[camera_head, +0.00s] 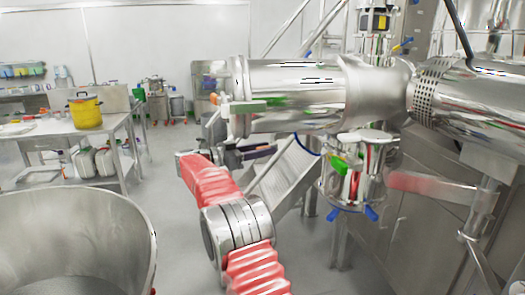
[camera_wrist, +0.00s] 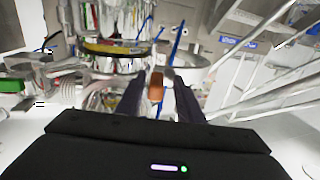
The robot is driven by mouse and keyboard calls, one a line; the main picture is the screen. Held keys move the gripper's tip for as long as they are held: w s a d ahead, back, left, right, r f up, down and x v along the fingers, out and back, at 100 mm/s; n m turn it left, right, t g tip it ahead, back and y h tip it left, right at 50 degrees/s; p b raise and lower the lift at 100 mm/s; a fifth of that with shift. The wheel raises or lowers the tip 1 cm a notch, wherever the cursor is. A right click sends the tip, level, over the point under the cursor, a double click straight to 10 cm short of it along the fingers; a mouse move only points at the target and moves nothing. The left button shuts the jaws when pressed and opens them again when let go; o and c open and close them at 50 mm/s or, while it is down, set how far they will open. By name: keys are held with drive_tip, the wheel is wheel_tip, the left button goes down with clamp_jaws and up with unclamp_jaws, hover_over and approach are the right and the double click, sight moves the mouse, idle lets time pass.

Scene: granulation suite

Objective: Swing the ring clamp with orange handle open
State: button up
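The orange handle (camera_wrist: 156,88) shows in the wrist view between the two dark fingers of my gripper (camera_wrist: 158,80). The fingers are apart, with a gap visible on each side of the handle. I cannot tell whether either finger touches it. In the head view, an orange piece (camera_head: 221,98) sits by the left end of the big steel cylinder, next to a ring-like band (camera_head: 238,95). I cannot see clearly whether the clamp is closed around its joint.
The steel cylinder (camera_head: 300,90) runs across above my arm. A large steel bowl (camera_head: 75,235) stands at front left. A table with a yellow pot (camera_head: 85,112) is farther back.

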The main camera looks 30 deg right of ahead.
drive_tip(key=shift+a, duration=0.1)
drive_tip(key=a, duration=1.3)
drive_tip(key=shift+w+a, duration=0.2)
drive_tip(key=shift+a, duration=0.1)
drive_tip(key=shift+f, duration=0.1)
